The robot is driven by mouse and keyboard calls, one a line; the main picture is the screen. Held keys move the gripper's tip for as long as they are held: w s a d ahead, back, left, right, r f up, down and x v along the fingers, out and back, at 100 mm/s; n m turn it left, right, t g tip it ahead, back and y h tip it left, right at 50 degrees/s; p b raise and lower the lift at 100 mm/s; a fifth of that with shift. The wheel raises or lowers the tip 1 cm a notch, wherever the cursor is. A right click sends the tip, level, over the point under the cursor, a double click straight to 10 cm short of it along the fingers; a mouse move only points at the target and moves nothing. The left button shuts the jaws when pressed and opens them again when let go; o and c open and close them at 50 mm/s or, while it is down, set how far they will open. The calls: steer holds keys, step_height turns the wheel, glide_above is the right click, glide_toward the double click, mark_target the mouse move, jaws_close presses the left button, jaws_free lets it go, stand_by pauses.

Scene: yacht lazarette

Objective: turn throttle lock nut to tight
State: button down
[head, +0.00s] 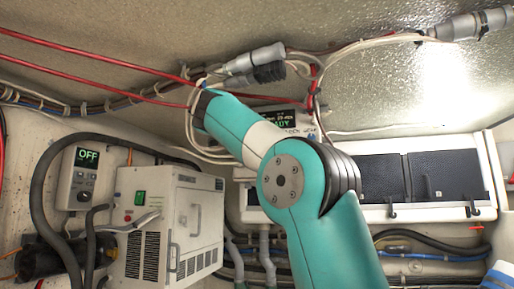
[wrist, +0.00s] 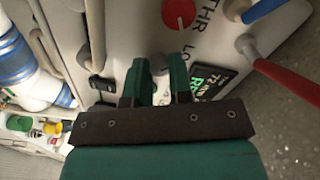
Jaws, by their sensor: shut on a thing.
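My gripper (wrist: 158,66) is in the wrist view, its two green fingers reaching to a pale panel (wrist: 135,25). The fingers are shut on the throttle lock nut, of which only a small dark part (wrist: 159,64) shows between the fingertips. The nut's turn position cannot be read. Lettering starting "THR" and "LO" is printed beside it. In the head view my arm hides the nut and the gripper.
A red round knob (wrist: 179,14) is on the same panel. A lit display (wrist: 212,80) and a red-handled lever (wrist: 285,80) are to the right. In the head view, a white box (head: 165,225) and an "OFF" controller (head: 82,180) stand left; cables run overhead.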

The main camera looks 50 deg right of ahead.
steer(key=shift+f+m+b, duration=0.1)
steer(key=shift+m+b, duration=1)
steer(key=shift+m, duration=2.6)
steer(key=c, duration=1)
jaws_free()
